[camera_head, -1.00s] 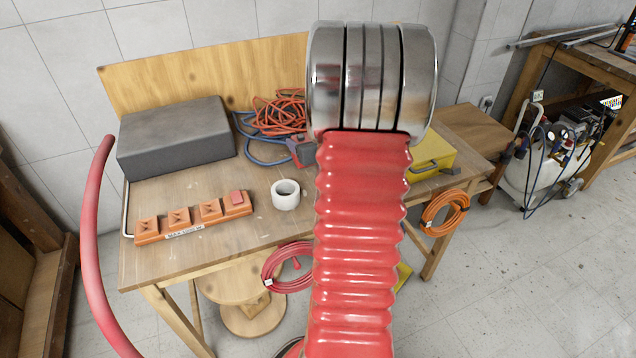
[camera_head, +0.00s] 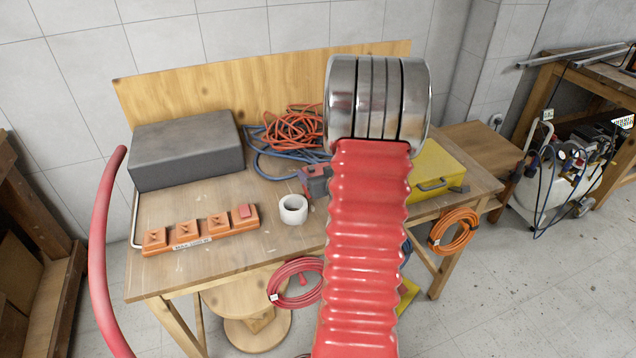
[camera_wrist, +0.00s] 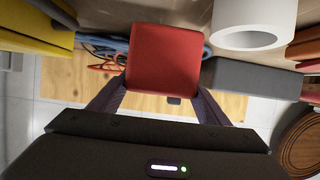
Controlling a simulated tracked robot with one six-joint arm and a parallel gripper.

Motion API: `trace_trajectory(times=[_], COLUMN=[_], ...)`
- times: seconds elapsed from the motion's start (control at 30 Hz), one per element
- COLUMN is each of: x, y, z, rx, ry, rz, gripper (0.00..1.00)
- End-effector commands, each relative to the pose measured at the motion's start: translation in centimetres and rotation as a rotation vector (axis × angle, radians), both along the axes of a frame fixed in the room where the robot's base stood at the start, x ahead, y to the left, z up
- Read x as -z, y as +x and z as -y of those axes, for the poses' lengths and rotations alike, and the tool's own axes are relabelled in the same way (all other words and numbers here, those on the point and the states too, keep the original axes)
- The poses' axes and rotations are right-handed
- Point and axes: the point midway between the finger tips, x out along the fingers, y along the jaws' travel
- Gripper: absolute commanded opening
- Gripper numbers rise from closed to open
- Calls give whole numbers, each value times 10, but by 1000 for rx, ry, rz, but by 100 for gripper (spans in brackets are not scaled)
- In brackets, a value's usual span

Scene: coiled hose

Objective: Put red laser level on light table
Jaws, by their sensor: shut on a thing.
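The light wooden table (camera_head: 268,240) stands before me with a plywood board along its back edge. The red laser level (camera_wrist: 165,60) shows in the wrist view as a red block with rounded corners. My gripper (camera_wrist: 160,97) is shut on it, with a dark finger on each side. In the head view a small red and dark shape (camera_head: 316,184), seemingly my gripper with the level, shows over the table right of the white roll; part is hidden. I cannot tell whether the level touches the tabletop.
On the table are a grey box (camera_head: 186,150), an orange strip (camera_head: 200,228), the white roll (camera_head: 293,209), orange and blue cable coils (camera_head: 295,130) and a yellow case (camera_head: 436,171). An orange coil (camera_head: 454,231) hangs at the right edge. Bare wood lies in front of the roll.

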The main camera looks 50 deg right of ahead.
Motion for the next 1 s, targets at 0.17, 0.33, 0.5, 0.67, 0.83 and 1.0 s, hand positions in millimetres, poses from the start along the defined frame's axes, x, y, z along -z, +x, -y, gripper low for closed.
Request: trace_trajectory(times=[0.17,0.33,0.5,0.67,0.83,1.0], x=[15,34,41,40,43,43], y=[0,0,0,0,0,-1], z=[0,0,0,0,0,0], rx=[0,1,0,1,1,1], ry=[3,2,-1,-1,-1,1], rz=[-1,0,0,1,1,-1], gripper=[13,13,13,13,13,82])
